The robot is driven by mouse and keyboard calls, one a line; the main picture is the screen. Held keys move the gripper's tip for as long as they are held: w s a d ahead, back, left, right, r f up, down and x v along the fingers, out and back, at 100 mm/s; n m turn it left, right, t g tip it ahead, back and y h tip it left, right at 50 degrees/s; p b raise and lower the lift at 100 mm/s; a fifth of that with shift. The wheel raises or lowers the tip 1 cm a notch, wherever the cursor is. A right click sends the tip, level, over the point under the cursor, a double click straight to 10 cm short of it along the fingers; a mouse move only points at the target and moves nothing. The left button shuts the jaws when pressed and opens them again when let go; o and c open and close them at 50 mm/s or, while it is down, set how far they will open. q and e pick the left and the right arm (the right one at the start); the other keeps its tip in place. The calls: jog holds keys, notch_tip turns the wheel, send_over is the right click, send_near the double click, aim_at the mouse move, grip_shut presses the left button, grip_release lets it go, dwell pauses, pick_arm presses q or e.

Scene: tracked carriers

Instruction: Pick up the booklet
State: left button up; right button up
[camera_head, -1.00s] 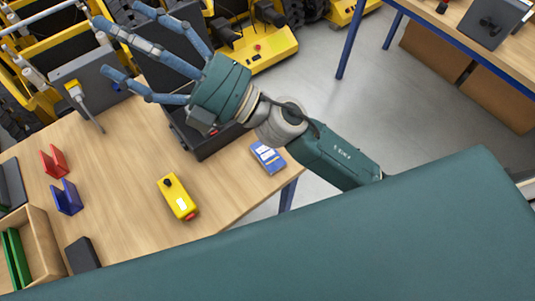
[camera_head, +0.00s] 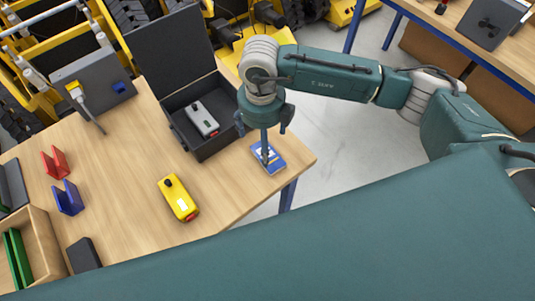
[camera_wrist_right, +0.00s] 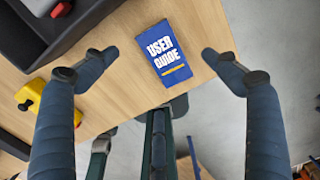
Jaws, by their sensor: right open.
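The booklet (camera_head: 276,161) is small and blue with a white label area, lying flat on the wooden table near its right corner. In the right wrist view the booklet (camera_wrist_right: 163,53) shows the words "USER GUIDE" and lies between the spread fingers, some way beyond their tips. My right gripper (camera_head: 266,150) points down over the booklet in the head view, and one finger covers part of it. In the right wrist view my right gripper (camera_wrist_right: 155,55) is open and empty. My left gripper is not in view.
An open black case (camera_head: 172,103) with a grey device (camera_head: 202,119) inside stands left of the booklet. A yellow control box (camera_head: 178,198) lies nearer. Red (camera_head: 54,162) and blue (camera_head: 67,197) holders and a wooden tray (camera_head: 42,243) are at left. The table edge is close to the booklet.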

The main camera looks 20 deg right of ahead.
jog(key=shift+f, duration=0.95)
jog(key=shift+f+p, duration=0.55)
jog(key=shift+f, duration=0.1)
notch_tip(320, 180, down, 4)
jog(key=shift+w+a+f+p, duration=0.1)
jog(key=shift+p, duration=0.45)
jog(key=c, duration=1.3)
